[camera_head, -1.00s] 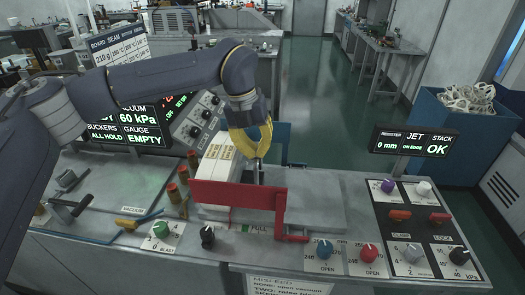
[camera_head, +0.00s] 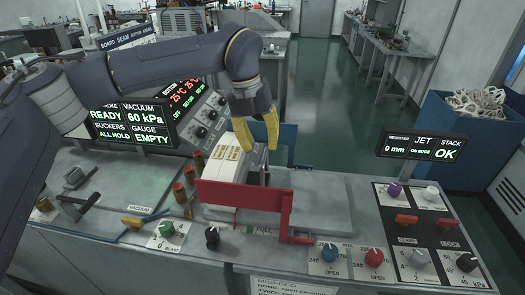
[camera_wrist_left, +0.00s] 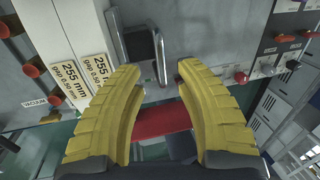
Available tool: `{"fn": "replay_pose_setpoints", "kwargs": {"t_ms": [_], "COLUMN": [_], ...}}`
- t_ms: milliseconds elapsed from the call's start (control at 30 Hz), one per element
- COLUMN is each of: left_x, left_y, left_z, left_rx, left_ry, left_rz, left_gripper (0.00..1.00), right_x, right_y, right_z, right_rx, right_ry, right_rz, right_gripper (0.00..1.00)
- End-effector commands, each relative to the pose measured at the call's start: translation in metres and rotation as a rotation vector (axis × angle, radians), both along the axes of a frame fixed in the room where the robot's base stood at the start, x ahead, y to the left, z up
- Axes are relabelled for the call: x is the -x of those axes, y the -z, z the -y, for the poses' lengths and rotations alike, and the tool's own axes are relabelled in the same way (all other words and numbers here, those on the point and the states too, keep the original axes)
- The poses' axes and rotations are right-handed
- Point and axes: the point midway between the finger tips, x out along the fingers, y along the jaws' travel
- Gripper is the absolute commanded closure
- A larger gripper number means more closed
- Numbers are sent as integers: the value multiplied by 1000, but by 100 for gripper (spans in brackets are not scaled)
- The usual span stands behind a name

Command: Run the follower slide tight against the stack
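My left gripper (camera_head: 262,146) is open, its two yellow fingers pointing down just right of the white stack (camera_head: 229,163). In the left wrist view, the fingertips (camera_wrist_left: 154,73) are apart with nothing held between them. An upright metal handle (camera_head: 263,173), which I take to be on the follower slide, stands below the fingertips. In the wrist view, it is a bright bar (camera_wrist_left: 162,58) beside a dark block (camera_wrist_left: 141,47), just beyond the fingertips. The white stack (camera_wrist_left: 84,35) is left of it with a narrow space between. My right gripper is not in view.
A red plate (camera_head: 240,195) stands in front of the stack, and a blue panel (camera_head: 287,142) behind. Bare metal deck (camera_head: 325,200) is free at right. The display (camera_head: 420,146) reads STACK OK.

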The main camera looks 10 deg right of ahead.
Motion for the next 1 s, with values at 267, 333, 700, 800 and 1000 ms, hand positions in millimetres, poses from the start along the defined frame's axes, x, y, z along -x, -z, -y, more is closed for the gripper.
{"fn": "replay_pose_setpoints", "kwargs": {"t_ms": [267,333,700,800,1000], "left_x": [-3,-4,-5,-5,-5], "left_y": [-49,-58,-83,-84,-83], "left_z": [-10,-12,-17,-17,-17], "left_rx": [0,-1,-1,-1,-1], "left_ry": [-2,-1,-1,-1,-1], "left_rz": [3,1,-1,-1,-1], "left_gripper": [66,66,66,66,66], "right_x": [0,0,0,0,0], "right_y": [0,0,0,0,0], "right_z": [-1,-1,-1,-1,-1], "right_rx": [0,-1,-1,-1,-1], "right_ry": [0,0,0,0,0], "right_rz": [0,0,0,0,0], "right_gripper": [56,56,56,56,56]}}
